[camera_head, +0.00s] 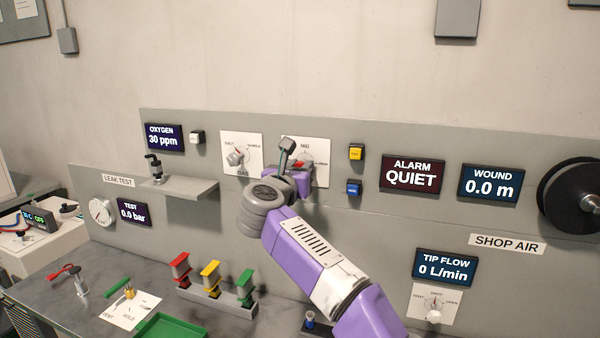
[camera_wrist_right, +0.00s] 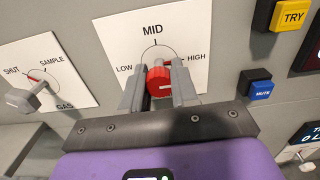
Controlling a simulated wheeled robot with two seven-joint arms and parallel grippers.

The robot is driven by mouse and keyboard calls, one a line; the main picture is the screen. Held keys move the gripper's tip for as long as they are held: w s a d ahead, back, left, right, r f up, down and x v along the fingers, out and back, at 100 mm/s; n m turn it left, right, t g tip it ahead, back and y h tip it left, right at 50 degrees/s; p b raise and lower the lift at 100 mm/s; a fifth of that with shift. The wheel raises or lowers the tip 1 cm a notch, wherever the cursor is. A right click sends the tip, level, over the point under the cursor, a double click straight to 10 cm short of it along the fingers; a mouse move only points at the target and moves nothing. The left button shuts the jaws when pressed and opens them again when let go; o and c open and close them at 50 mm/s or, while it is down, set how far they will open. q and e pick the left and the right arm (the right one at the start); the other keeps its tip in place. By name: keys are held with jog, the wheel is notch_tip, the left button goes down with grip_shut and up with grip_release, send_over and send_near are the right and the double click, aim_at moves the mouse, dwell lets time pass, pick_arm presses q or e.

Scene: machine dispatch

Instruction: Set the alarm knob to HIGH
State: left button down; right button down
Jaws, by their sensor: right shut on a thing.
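The red alarm knob (camera_wrist_right: 159,82) sits on a white plate (camera_wrist_right: 190,28) marked LOW, MID and HIGH. My right gripper (camera_wrist_right: 159,88) has one grey finger on each side of the knob and is shut on it. The fingers partly cover the knob, and I cannot tell for sure which mark it points to. In the head view the gripper (camera_head: 287,155) is at the same plate (camera_head: 320,147) and hides much of it. The alarm display (camera_head: 412,173) reads QUIET. My left gripper is not in view.
A gas knob (camera_wrist_right: 22,97) on its own plate is left of the alarm plate. Yellow TRY (camera_wrist_right: 290,15) and blue MUTE (camera_wrist_right: 260,87) buttons are close on the right. A grey shelf (camera_head: 180,187) juts out at the left, and coloured valves stand on the bench below.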

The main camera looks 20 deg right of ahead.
jog(key=shift+f, duration=0.15)
dwell(0.3)
jog(key=c, duration=0.9)
grip_release()
jog(key=b+v, duration=0.1)
jog(key=v, duration=0.6)
jog(key=shift+s+a, duration=0.2)
jog(key=shift+s, duration=0.05)
